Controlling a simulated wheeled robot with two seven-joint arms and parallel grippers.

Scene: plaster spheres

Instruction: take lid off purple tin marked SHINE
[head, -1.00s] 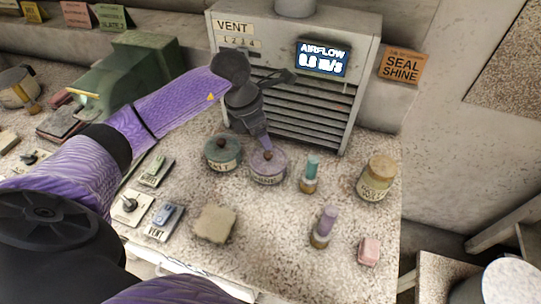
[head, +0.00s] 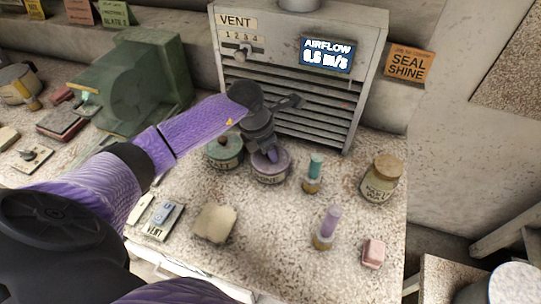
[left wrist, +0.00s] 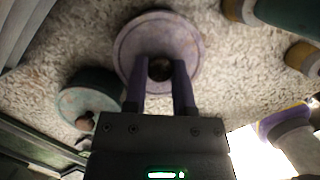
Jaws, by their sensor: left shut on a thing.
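The purple tin (head: 270,175) marked SHINE stands upright on the speckled bench in front of the vent unit. Its round purple lid shows from above in the left wrist view (left wrist: 190,42), with a dark brown knob (left wrist: 161,69) at its middle. My left gripper (head: 272,155) is over the tin, and in the left wrist view its fingers (left wrist: 160,72) are shut on the knob from both sides. The lid appears seated on the tin. In the head view the gripper hides the knob and part of the lid. My right gripper is not in view.
A green tin (head: 232,160) stands close at the left of the purple tin. A teal-topped bottle (head: 315,168), a purple-topped bottle (head: 328,225), a corked jar (head: 380,180) and a pink block (head: 373,254) stand to the right. The vent unit (head: 330,100) rises behind.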

